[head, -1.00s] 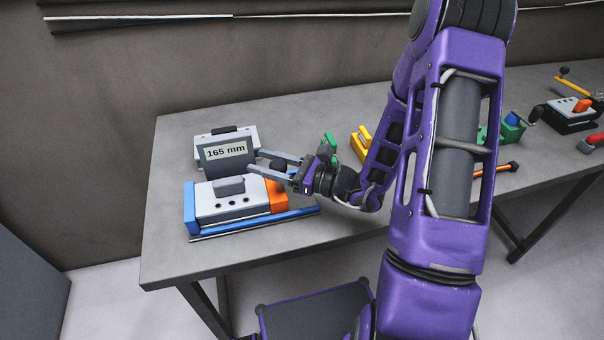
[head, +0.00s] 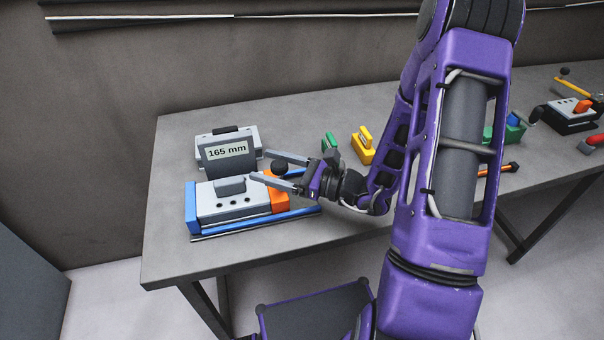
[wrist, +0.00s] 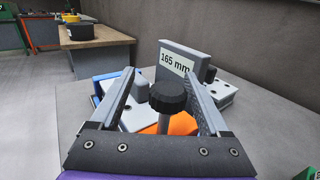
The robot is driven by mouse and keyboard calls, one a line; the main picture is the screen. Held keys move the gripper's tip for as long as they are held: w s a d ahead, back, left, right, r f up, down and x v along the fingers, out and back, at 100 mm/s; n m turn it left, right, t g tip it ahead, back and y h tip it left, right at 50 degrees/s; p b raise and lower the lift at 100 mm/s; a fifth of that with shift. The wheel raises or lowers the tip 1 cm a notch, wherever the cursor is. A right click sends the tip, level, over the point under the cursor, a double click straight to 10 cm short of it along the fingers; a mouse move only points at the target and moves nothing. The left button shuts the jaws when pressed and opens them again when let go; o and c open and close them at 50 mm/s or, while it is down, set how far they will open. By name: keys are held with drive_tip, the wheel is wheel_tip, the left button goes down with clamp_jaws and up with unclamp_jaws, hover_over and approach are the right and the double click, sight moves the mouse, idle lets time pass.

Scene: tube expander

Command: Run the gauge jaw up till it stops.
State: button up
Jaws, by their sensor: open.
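The gauge has a grey body (head: 222,208) with a blue end block (head: 190,208) on the left and an orange jaw (head: 276,199) on the right. A black round knob (head: 279,167) stands above the orange part; in the wrist view the knob (wrist: 170,97) sits on a grey stem. A display (head: 227,151) behind the body reads 165 mm, also legible in the wrist view (wrist: 177,62). My gripper (head: 259,165) is open, with one finger on each side of the knob. In the wrist view its fingers (wrist: 160,73) show gaps to the knob.
A blue rail (head: 250,222) runs along the gauge's front. A green block (head: 330,144) and a yellow block (head: 363,146) stand to the right, behind my gripper. My arm covers part of the table (head: 265,112). Bare tabletop lies behind the display and in front of the gauge.

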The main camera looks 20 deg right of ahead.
sight(286, 170)
drive_tip(key=shift+v, duration=2.6)
drive_tip(key=shift+w, duration=0.1)
